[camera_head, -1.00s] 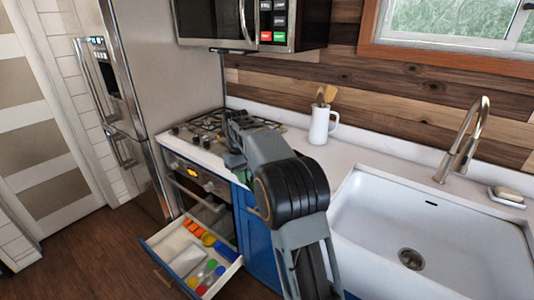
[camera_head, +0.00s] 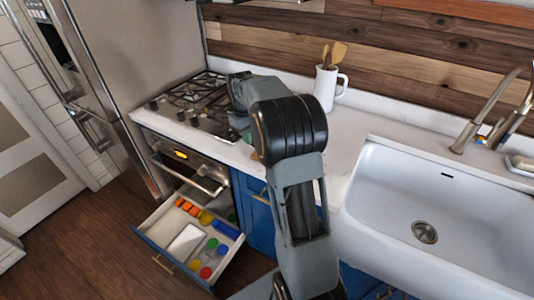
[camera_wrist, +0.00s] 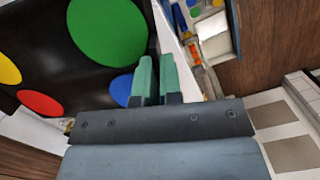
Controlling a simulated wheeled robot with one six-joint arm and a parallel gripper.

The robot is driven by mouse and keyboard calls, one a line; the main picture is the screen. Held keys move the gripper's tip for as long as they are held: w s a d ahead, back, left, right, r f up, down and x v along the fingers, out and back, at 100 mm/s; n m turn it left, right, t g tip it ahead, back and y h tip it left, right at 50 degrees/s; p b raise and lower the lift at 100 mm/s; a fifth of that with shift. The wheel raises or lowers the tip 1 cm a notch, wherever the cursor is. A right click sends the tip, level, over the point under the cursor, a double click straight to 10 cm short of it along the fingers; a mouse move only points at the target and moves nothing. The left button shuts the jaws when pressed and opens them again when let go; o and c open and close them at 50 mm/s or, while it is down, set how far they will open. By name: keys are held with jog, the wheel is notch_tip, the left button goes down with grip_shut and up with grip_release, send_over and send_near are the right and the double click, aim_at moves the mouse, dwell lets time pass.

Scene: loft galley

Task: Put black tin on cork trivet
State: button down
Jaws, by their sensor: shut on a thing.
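The black tin (camera_wrist: 55,60) looks like a dark surface with large green, yellow, red and blue dots. It fills the left of the wrist view, close up. My gripper (camera_wrist: 157,78) has green fingertips, nearly together, closed at the tin's right edge. The exact grip between the fingers is hard to see. In the head view my gripper is mostly hidden behind my arm, over the counter at the stove's right side. I cannot make out the cork trivet in either view.
An open drawer (camera_head: 158,240) with colored items juts out below the oven, left of my arm. The stove (camera_head: 190,105) is behind it. A white jug (camera_head: 325,88) with wooden utensils stands at the back. The white sink (camera_head: 425,190) and faucet (camera_head: 490,115) are right.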

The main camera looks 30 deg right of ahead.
jog(key=d+f, duration=0.1)
jog(key=s+d+f, duration=0.1)
jog(key=f, duration=0.1)
jog(key=s+d+f, duration=0.1)
jog(key=shift+d+f+p, duration=0.25)
jog(key=shift+d+p, duration=0.05)
jog(key=shift+d, duration=0.1)
jog(key=f, duration=0.1)
jog(key=d+f, duration=0.1)
jog(key=f, duration=0.2)
jog(key=shift+s+d+p, duration=0.15)
jog(key=shift+s+p, duration=0.1)
jog(key=shift+p, duration=0.05)
jog(key=shift+f, duration=0.55)
jog(key=c, duration=1.3)
grip_release()
